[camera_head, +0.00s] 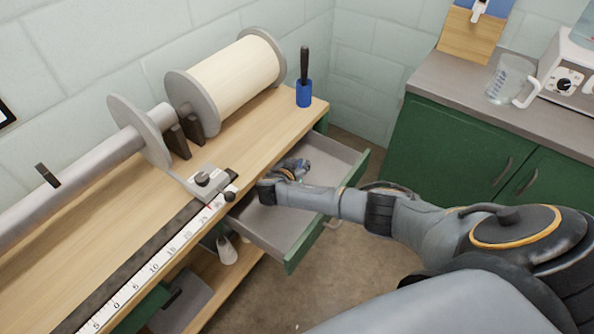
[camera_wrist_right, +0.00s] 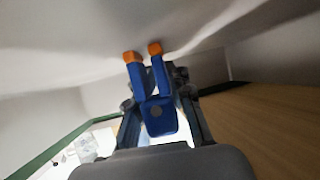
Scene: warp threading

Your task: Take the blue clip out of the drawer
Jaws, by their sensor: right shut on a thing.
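The drawer (camera_head: 282,226) is pulled open under the wooden bench, with a grey inside and a green front. My right gripper (camera_head: 292,170) is inside the drawer, toward its far part. In the right wrist view the blue clip (camera_wrist_right: 160,118) has two arms with orange tips and sits between the fingers of my right gripper (camera_wrist_right: 157,93), which is shut on it. In the head view the clip cannot be told apart from the gripper. My left gripper is not in view.
The bench top (camera_head: 265,130) carries a large roll (camera_head: 232,77), a ruler (camera_head: 150,270) and a blue holder (camera_head: 304,94) with a black handle. A green cabinet (camera_head: 440,150) with a glass jug (camera_head: 508,82) on it stands at right. Floor shows between them.

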